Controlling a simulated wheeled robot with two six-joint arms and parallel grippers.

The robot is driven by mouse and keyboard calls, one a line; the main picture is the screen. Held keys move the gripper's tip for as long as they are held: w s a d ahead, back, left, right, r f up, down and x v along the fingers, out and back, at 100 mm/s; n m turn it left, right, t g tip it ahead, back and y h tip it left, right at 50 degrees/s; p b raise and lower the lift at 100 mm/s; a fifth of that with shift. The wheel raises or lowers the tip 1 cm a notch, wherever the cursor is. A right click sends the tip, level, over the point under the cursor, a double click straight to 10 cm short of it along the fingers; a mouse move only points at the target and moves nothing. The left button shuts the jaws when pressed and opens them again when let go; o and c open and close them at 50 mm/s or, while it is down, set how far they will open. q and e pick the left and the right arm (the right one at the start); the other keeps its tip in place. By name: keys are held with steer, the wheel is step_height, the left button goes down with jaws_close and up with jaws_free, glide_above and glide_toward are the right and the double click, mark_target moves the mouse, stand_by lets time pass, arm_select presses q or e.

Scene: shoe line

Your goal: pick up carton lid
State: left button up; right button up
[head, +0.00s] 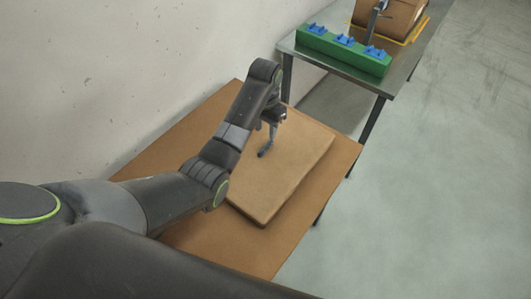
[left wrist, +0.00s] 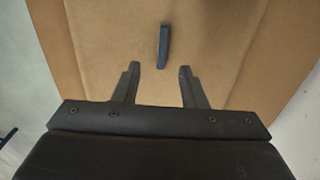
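The carton lid (head: 290,165) is a flat brown cardboard piece lying on a brown-topped table. It fills much of the left wrist view (left wrist: 110,45). A dark blue-grey strip like a handle (head: 265,150) shows on its top, and in the left wrist view the strip (left wrist: 163,45) lies just beyond the fingertips. My left gripper (head: 272,122) is over the lid near the strip. In the left wrist view its two fingers (left wrist: 158,68) are apart with nothing between them. Whether they touch the lid is hard to tell. My right gripper is not in view.
The brown table (head: 265,255) has bare room around the lid. A wall (head: 120,80) runs close along its left side. Behind stands a metal table (head: 400,78) with a green block (head: 343,50) bearing blue pieces and a brown box (head: 395,18). Open floor (head: 440,180) lies right.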

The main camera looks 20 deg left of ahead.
mark_target(265, 146)
arm_select(q)
step_height(265, 146, down, 3)
steer(key=shift+f, duration=0.2)
steer(key=shift+w+a+f, duration=0.1)
steer(key=shift+w+f, duration=0.05)
steer(key=shift+f, duration=1.25)
steer(key=shift+w+f, duration=0.15)
steer(key=shift+f, duration=1.2)
steer(key=shift+c, duration=0.2)
jaws_close()
